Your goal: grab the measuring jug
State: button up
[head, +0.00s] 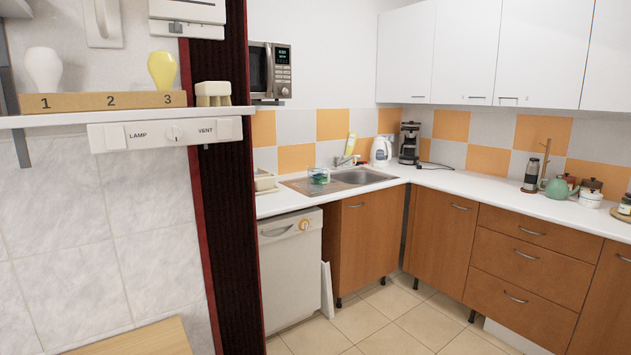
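A small clear vessel with a blue-green tint (319,177) stands at the left of the steel sink on the white counter. It may be the measuring jug, but it is too small to tell its markings or handle. A white kettle-like jug with a handle (380,151) stands at the back corner of the counter. No other clear measuring jug shows. My gripper is not in view.
A near wall with a shelf (120,117) and a dark red-edged panel (228,200) fills the left. A wooden surface (140,340) lies below. A white dishwasher (290,262) and brown cabinets line the counter (450,180). Tiled floor (390,325) before them is clear.

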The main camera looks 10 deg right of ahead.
aim_at(314, 172)
jog(key=i+z, duration=0.15)
jog(key=z, duration=0.15)
jog(key=i, duration=2)
jog(key=i+l, duration=0.1)
jog(key=i, duration=1.95)
jog(key=j+u, duration=0.05)
jog(key=j, duration=0.05)
